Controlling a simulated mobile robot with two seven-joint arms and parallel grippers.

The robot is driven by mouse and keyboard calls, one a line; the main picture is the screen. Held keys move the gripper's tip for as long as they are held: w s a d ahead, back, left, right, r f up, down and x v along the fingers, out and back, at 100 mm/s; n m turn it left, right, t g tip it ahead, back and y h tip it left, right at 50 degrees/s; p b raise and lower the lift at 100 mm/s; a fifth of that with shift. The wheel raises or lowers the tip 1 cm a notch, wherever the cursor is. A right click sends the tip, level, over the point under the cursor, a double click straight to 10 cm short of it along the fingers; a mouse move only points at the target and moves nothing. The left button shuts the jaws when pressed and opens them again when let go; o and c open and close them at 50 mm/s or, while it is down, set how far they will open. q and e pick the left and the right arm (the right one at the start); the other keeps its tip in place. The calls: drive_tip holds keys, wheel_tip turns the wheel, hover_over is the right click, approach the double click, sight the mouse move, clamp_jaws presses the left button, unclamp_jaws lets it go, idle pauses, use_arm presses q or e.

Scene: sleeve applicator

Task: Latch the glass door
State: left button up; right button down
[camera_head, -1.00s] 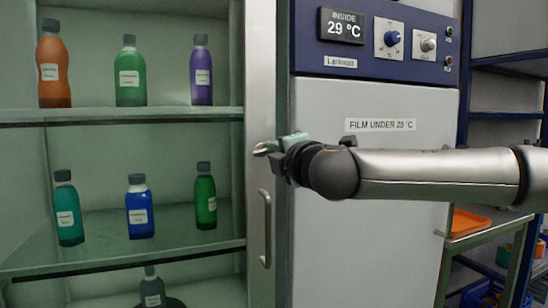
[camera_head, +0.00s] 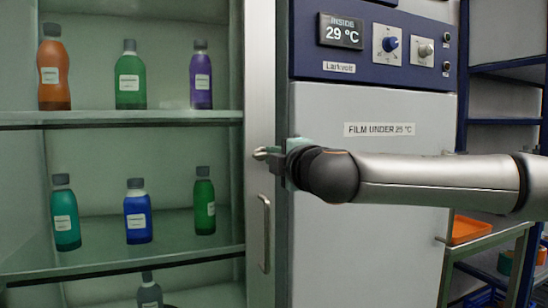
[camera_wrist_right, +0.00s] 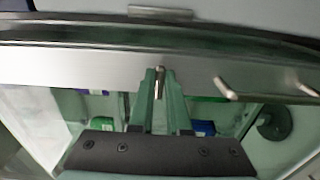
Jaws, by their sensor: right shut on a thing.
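The glass door (camera_head: 262,95) fills the left of the head view, with bottles on shelves behind it. Its steel edge stands beside the grey cabinet front. A small metal latch lever (camera_head: 261,153) sits on that edge, above the bar handle (camera_head: 264,235). My right gripper (camera_head: 277,154) reaches in from the right and is shut on the latch lever. In the right wrist view the lever (camera_wrist_right: 159,82) shows between the two green fingers, and the bar handle (camera_wrist_right: 262,96) lies to the right. The fingers' contact with the lever is partly hidden. My left gripper is not in view.
A blue control panel (camera_head: 368,50) reading 29 °C sits above the cabinet front (camera_head: 370,100). A cart with an orange tray (camera_head: 470,229) stands at the right, beyond my right arm. Blue shelving (camera_head: 505,105) rises behind it.

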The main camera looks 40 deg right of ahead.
drive_tip(key=c, duration=0.9)
unclamp_jaws()
drive_tip(key=shift+s, duration=0.1)
drive_tip(key=v, duration=1.2)
drive_tip(key=shift+s+f, duration=0.1)
drive_tip(key=shift+s, duration=0.1)
